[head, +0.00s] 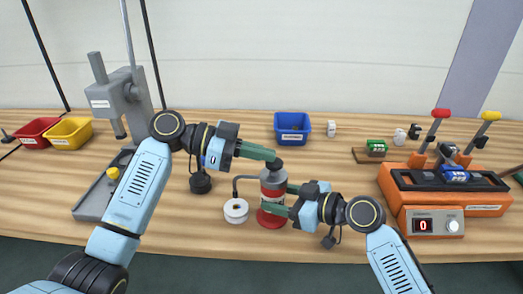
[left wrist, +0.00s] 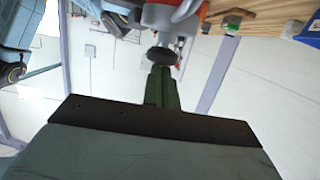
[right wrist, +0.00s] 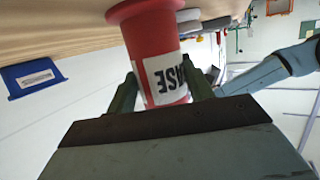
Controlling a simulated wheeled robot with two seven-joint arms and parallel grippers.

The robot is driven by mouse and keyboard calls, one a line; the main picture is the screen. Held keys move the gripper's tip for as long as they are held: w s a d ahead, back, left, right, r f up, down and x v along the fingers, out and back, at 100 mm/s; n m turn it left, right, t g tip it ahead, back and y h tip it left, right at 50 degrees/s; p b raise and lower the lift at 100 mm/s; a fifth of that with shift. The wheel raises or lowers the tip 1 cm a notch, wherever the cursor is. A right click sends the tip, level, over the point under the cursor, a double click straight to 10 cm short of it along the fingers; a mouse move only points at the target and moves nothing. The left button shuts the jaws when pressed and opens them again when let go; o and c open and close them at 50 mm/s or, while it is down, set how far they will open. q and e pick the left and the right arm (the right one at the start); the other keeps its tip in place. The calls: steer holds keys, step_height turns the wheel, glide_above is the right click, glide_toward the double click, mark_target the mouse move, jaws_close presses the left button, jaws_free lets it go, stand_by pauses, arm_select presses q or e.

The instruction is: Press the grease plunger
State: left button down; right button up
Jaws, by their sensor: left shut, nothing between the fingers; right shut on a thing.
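The grease dispenser (head: 272,190) stands upright on the table, with a red body, white label, grey upper part and a bent grey spout. Its black plunger knob (head: 275,164) is on top and also shows in the left wrist view (left wrist: 161,54). My left gripper (head: 276,157) is shut and empty, its fingertips right at the knob; I cannot tell whether they touch it. My right gripper (head: 276,197) is shut on the dispenser body, with a finger on each side of the labelled red part (right wrist: 165,75) in the right wrist view.
A white round pot (head: 236,211) stands under the spout. A blue bin (head: 292,127) is behind the dispenser. A grey press (head: 125,95) stands at left, near red (head: 36,132) and yellow (head: 70,133) bins. An orange machine (head: 460,210) with levers is at right.

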arm_select(q)
step_height(320, 180, up, 3)
steer(key=shift+r, duration=0.2)
steer(key=v, duration=1)
steer(key=shift+r, duration=0.3)
step_height(320, 180, up, 3)
steer(key=shift+s+f, duration=0.1)
steer(key=shift+d, duration=0.1)
steer(key=d+f, duration=0.1)
steer(key=d, duration=0.2)
steer(key=d+f, duration=0.2)
steer(key=d, duration=0.1)
steer(key=d+f, duration=0.2)
steer(key=d, duration=0.1)
steer(key=shift+d+f, duration=0.25)
steer(key=shift+d, duration=0.1)
steer(key=shift+f, duration=0.5)
